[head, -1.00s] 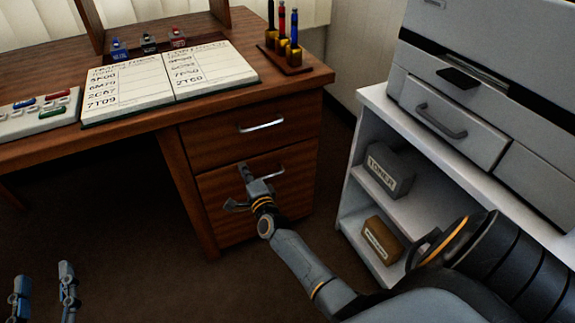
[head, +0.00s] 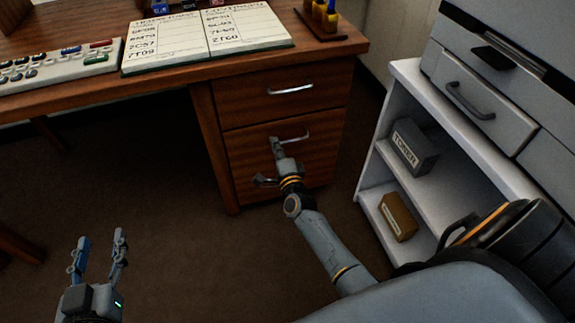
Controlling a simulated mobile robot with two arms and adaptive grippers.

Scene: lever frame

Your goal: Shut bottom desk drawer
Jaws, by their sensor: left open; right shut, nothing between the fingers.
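The wooden desk (head: 175,85) has two drawers on its right side. The bottom desk drawer (head: 245,145) has a metal handle (head: 300,138), and its front looks flush or nearly flush with the desk body. My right gripper (head: 270,160) is shut and empty, in front of this drawer's face just left of and below the handle. Whether it touches the front I cannot tell. My arm hides part of the lower drawer front. My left gripper (head: 100,243) is open and empty at the lower left, above the floor, well away from the desk.
The top drawer (head: 283,100) looks closed. A white shelf (head: 407,75) with a toner box (head: 414,146) and a brown box (head: 397,216) stands to the right, under a grey printer (head: 490,60). An open notebook (head: 205,40) and keyboard (head: 60,68) lie on the desktop. Brown floor lies clear between.

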